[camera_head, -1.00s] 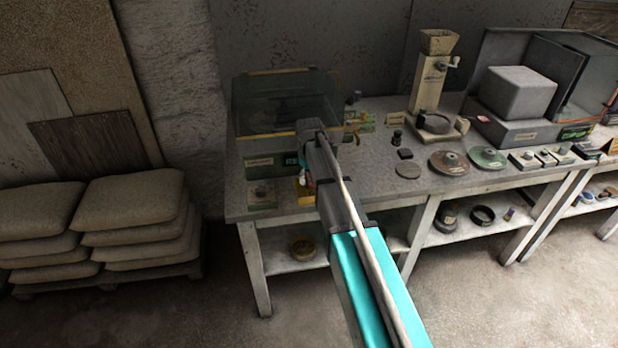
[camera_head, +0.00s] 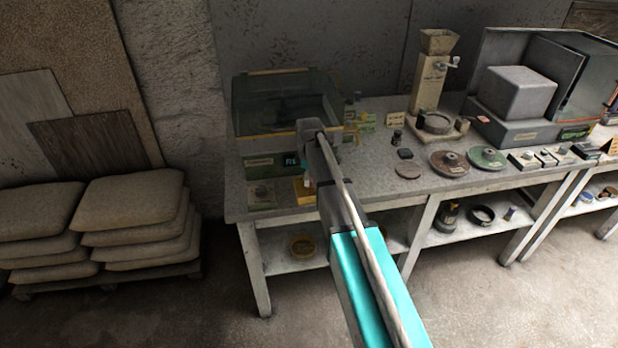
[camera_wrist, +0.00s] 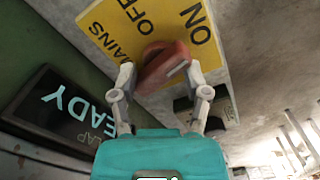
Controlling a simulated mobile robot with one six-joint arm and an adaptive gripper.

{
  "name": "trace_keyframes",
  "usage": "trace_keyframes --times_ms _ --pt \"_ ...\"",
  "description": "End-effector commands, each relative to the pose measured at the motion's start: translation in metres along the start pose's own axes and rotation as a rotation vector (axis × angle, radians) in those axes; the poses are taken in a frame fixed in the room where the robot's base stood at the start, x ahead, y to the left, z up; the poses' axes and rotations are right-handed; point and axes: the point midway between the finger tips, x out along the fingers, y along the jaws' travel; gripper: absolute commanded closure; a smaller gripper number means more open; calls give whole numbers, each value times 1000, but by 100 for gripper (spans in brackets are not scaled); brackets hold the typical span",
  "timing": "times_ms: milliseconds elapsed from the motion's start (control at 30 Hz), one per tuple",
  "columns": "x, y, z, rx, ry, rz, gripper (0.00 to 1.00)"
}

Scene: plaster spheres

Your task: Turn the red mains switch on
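The red mains switch (camera_wrist: 162,68) shows in the wrist view as a thick red handle on a yellow plate (camera_wrist: 110,28) lettered MAINS, OFF and ON. My gripper (camera_wrist: 161,78) has one fingertip at each side of the handle, and both appear to touch it. My arm hides the switch and fingertips there. A dark display (camera_wrist: 65,110) with lit cyan letters, partly readable as READY, is beside the plate.
The machine has a clear cover (camera_head: 285,100). The grey bench (camera_head: 375,172) carries several discs, small blocks and a hopper device (camera_head: 430,80) to the right. Stacked sacks (camera_head: 130,205) stand at the left. Open floor lies in front of the bench.

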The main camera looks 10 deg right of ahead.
Motion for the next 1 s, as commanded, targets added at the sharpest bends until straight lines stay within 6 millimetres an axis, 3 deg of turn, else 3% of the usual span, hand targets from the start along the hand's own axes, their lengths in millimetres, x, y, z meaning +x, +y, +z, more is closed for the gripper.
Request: trace_keyframes --times_ms 700,1000 --pt "0 0 0 -466 0 0 40" --pt "-30 0 0 -466 0 0 40"
